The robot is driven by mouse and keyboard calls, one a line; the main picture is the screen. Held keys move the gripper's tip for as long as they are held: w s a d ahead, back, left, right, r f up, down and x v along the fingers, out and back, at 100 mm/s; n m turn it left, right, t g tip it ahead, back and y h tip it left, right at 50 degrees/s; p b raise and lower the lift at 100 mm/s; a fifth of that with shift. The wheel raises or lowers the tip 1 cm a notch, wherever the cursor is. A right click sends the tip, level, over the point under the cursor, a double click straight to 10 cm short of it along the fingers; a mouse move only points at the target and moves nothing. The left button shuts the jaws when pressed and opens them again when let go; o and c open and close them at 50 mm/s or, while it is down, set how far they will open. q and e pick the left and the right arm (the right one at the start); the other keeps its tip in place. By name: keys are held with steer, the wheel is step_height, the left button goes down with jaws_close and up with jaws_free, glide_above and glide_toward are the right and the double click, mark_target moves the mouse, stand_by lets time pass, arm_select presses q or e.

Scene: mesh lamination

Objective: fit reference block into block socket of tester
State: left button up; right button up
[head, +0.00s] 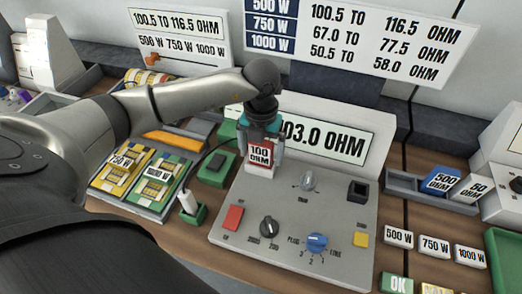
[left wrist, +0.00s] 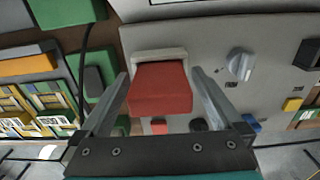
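The red reference block (head: 260,153), marked 100 OHM, is between the fingers of my left gripper (head: 262,158) and seems to be held above the back left of the tester's grey panel (head: 285,215). In the left wrist view the block (left wrist: 160,88) shows red with a pale strip on its far side, and the left gripper's fingers (left wrist: 160,85) stand along its two sides. A black square socket (head: 358,191) is at the back right of the panel and looks empty. The socket is partly visible in the left wrist view (left wrist: 308,53). My right gripper is out of view.
The trim knob (head: 308,180) stands between block and socket. The display (head: 330,138) behind reads 103.0 OHM. A rack (head: 402,184) at right holds blue 500 and white 50 OHM blocks. A red button (head: 233,218), black knob (head: 269,227) and blue knob (head: 317,242) are in front.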

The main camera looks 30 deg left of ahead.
arm_select(q)
steer(key=shift+r, duration=0.5)
step_height(320, 180, up, 11)
steer(key=shift+r+p, duration=0.15)
steer(key=shift+p, duration=0.25)
steer(key=shift+s, duration=0.1)
